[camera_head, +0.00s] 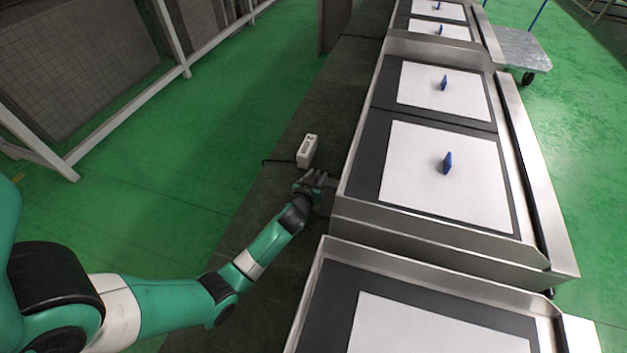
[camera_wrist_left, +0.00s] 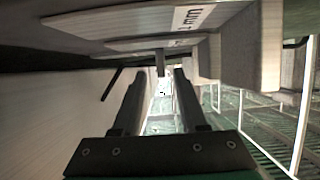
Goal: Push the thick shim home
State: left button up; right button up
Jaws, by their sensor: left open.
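My left gripper (camera_head: 318,181) is beside the steel frame's left side, near its front corner. In the left wrist view its two dark fingers (camera_wrist_left: 157,82) are open and apart. A thin dark tab (camera_wrist_left: 160,63) shows just beyond and between the fingertips; I cannot tell whether they touch it. It may be the shim, but its thickness and how far it is in cannot be told. A pale block (camera_head: 307,151) with a "mm" label stands just behind the gripper on the dark ledge. My right gripper is not in view.
The steel frame (camera_head: 430,238) holds white plates (camera_head: 410,185) with blue upright pieces (camera_head: 447,163). Another steel tray (camera_head: 440,262) lies in front. The dark ledge (camera_head: 262,215) runs along the left. Green floor lies beyond, with a cart (camera_head: 520,48) at the back right.

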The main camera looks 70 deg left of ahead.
pick_arm(q)
jog(key=p+v, duration=0.4)
jog(key=v, duration=0.6)
jog(key=shift+s+d+r, duration=0.15)
jog(key=shift+r, duration=0.1)
jog(key=shift+s+d+r, duration=0.1)
jog(key=shift+s+d, duration=0.15)
